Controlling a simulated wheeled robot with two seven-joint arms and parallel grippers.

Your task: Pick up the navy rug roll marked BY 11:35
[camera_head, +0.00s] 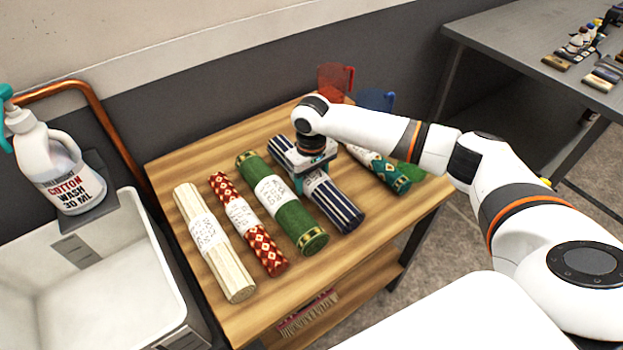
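The navy rug roll (341,208) has white stripes and a white paper label. It lies on the wooden table between the green roll and the teal patterned roll. My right gripper (313,176) is pointed down over the middle of the navy roll, with its fingers low at the label. The gripper hides part of the roll and most of the label, so I cannot read the time on it. I cannot tell whether the fingers touch the roll or are shut on it. My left gripper is not in view.
On the wooden table (222,312) lie a cream roll (232,273), a red patterned roll (266,252), a green roll (294,222) and a teal roll (391,175). Red (335,79) and blue (376,99) jugs stand behind. A white basin (170,290) and cotton wash bottle (62,170) are left.

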